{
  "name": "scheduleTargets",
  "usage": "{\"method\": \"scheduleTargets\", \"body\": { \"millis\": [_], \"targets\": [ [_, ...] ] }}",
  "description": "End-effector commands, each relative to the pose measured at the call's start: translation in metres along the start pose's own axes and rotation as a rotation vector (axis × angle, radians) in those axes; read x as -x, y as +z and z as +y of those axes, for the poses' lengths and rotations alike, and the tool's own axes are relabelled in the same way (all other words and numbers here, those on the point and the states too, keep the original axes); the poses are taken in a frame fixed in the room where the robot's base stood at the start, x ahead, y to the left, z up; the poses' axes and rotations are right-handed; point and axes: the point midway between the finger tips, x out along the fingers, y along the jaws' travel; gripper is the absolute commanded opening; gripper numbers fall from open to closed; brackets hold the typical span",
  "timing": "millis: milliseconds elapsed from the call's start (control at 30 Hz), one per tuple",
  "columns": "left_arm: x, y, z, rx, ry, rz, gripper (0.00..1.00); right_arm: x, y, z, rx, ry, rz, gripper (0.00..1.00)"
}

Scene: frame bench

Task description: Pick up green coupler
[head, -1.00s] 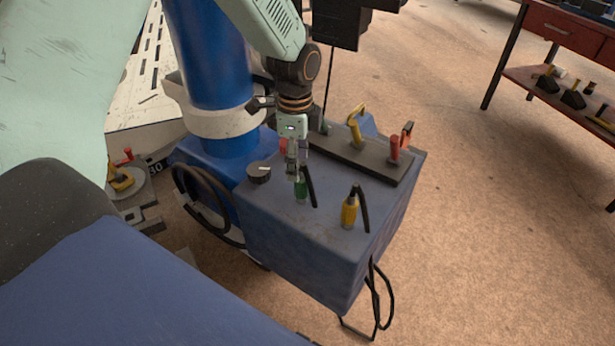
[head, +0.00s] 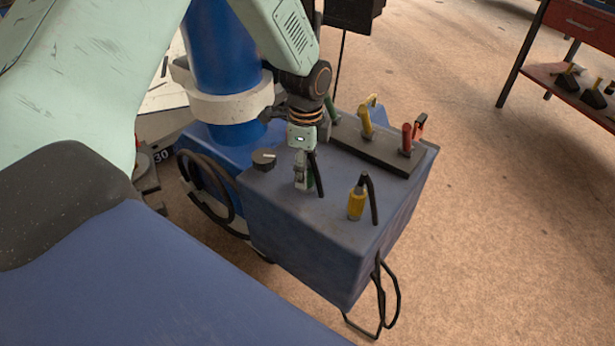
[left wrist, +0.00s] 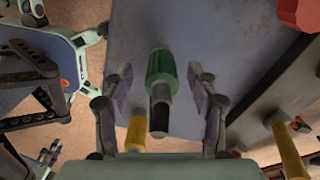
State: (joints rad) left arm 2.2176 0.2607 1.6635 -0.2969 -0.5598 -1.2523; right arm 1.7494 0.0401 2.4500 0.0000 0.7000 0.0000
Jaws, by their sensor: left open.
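The green coupler (left wrist: 160,68) shows in the left wrist view between the two open fingers of my left gripper (left wrist: 161,88), with its black hose end toward the bottom of the picture. Gaps show between it and both fingers. In the head view my left gripper (head: 302,183) is low over the blue box, around the green coupler (head: 311,179), and hides most of it. A black hose rises beside the coupler. My right gripper is not in view.
A yellow coupler (head: 356,203) with a black hose stands to the right on the blue box (head: 300,240). A black knob (head: 264,159) is to the left. A dark rack (head: 385,151) behind holds yellow and red-handled items. A blue column (head: 222,60) rises at the left.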

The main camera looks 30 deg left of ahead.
Motion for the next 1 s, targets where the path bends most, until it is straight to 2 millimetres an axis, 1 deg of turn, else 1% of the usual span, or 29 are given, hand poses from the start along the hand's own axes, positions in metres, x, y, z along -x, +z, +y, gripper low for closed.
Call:
{"method": "scheduleTargets", "body": {
  "millis": [33, 200, 900, 1000],
  "targets": [
    [-0.0021, -0.0003, -0.0011, 0.000, -0.002, 0.000, 0.59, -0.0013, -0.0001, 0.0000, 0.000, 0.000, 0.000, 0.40],
    [-0.0004, -0.0008, -0.0026, -0.001, -0.003, 0.000, 0.59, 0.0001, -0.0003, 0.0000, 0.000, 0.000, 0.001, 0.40],
    [-0.0002, -0.0009, -0.0029, 0.000, -0.003, 0.000, 0.00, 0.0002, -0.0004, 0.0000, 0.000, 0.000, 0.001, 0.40],
    [0.0001, -0.0010, -0.0032, 0.000, -0.003, 0.000, 0.00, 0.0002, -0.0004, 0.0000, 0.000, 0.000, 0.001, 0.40]
  ]
}}
